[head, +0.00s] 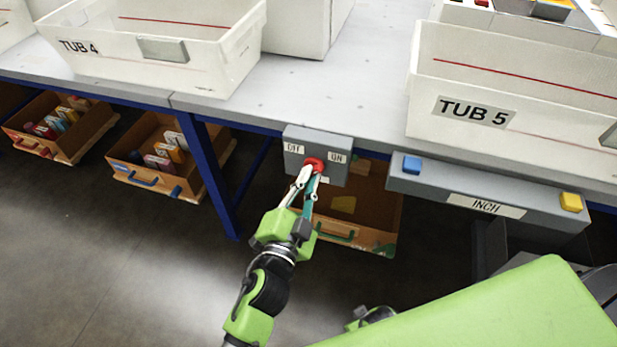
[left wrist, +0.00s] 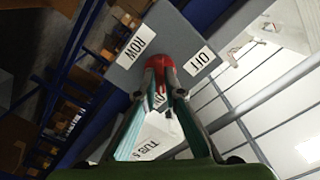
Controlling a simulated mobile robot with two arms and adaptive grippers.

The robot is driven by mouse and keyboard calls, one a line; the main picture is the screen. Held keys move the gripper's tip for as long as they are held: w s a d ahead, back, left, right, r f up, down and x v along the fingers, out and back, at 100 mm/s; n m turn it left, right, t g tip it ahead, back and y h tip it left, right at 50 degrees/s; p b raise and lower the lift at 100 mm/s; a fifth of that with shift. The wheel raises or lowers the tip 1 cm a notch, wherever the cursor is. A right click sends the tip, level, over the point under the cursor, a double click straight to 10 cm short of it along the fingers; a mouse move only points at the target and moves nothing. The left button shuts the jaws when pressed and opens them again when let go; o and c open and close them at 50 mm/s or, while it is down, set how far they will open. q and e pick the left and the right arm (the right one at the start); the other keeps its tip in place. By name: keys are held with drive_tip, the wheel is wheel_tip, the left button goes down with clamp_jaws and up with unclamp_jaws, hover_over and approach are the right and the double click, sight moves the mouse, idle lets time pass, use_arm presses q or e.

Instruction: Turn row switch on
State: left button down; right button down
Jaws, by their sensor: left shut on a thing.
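The row switch is a grey box (head: 305,137) under the front edge of the table, with a red knob (head: 314,163) on its face. OFF is printed left of the knob and ON right of it. My left gripper (head: 310,175) reaches up from below, shut on the red knob. In the left wrist view the two fingertips (left wrist: 160,72) close on the red knob (left wrist: 160,60) from both sides. The box (left wrist: 168,28) there shows ROW and OFF labels, and a third label is partly hidden between the fingers. The knob's pointing direction is hidden.
A grey bar marked INCH (head: 430,187), with a blue button (head: 411,165) and a yellow button (head: 571,202), hangs right of the switch. Tubs 4 (head: 150,65) and 5 (head: 500,85) stand on the table (head: 330,95). A blue leg (head: 215,180) stands left; an open case (head: 385,225) lies below.

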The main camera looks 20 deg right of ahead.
idle(0.5)
use_arm(q)
drive_tip(key=c, duration=2.1)
unclamp_jaws()
drive_tip(key=shift+c, duration=0.2)
drive_tip(key=v, duration=1.2)
